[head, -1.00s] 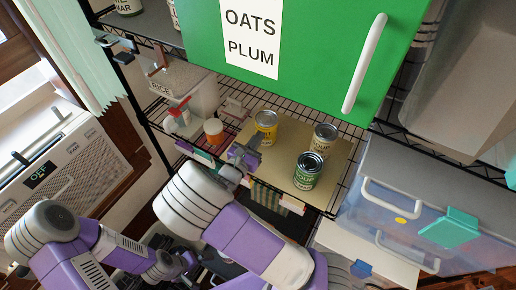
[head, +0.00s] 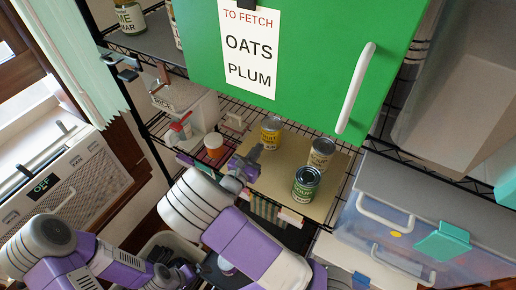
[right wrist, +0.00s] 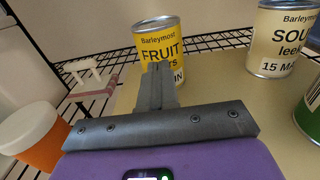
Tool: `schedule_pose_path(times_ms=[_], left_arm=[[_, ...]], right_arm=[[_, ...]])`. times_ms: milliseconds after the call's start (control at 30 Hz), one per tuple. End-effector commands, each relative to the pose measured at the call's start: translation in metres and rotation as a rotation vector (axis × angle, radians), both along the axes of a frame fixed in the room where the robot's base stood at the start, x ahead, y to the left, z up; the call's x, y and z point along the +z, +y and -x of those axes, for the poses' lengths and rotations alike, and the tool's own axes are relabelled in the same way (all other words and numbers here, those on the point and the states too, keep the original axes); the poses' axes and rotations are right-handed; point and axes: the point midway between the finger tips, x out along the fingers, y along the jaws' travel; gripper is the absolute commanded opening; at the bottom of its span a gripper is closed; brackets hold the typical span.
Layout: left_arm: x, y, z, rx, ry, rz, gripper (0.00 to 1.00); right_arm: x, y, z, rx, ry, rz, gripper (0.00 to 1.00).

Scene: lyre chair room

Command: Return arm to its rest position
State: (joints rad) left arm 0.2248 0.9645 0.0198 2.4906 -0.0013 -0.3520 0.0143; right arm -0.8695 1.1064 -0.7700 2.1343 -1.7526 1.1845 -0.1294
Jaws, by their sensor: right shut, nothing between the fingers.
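My right gripper (head: 250,160) is shut and empty over the wire shelf, just in front of the yellow fruit can (head: 270,133). In the right wrist view its closed fingers (right wrist: 157,85) overlap the lower part of the yellow can (right wrist: 160,45); I cannot tell whether they touch it. My right arm (head: 215,215) reaches up from the bottom of the head view. My left arm (head: 75,265) is folded low at the left; its jaws cannot be made out.
A soup can (head: 321,154) and a green can (head: 306,183) stand on a tan board (head: 275,178). An orange jar (head: 214,148) and a rice container (head: 193,104) are left of the gripper. A green door (head: 310,60) hangs above; clear bins (head: 375,235) are at right.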

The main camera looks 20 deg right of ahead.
Motion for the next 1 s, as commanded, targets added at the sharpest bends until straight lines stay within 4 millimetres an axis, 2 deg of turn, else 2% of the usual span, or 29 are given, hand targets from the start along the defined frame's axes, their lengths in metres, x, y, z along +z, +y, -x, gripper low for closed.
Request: schedule_pose_path(times_ms=[33, 200, 400, 567, 867, 1000], left_arm=[[0.004, 0.000, 0.000, 0.000, 0.000, 0.000, 1.00], [0.006, 0.000, 0.000, 0.000, 0.000, 0.000, 1.00], [0.008, 0.000, 0.000, 0.000, 0.000, 0.000, 1.00], [0.009, 0.000, 0.000, 0.000, 0.000, 0.000, 1.00], [0.008, 0.000, 0.000, 0.000, 0.000, 0.000, 1.00], [0.003, 0.000, 0.000, 0.000, 0.000, 0.000, 1.00]], right_arm=[[0.002, 0.011, 0.006, 0.004, 0.001, -0.002, 0.00], [0.001, 0.044, 0.030, 0.004, 0.001, -0.001, 0.00], [0.001, 0.071, 0.050, 0.002, -0.001, -0.001, 0.00], [0.000, 0.081, 0.058, 0.000, 0.000, 0.000, 0.00], [0.000, 0.083, 0.059, 0.005, 0.008, 0.004, 0.00], [-0.011, 0.097, 0.058, 0.102, 0.127, 0.053, 0.00]])
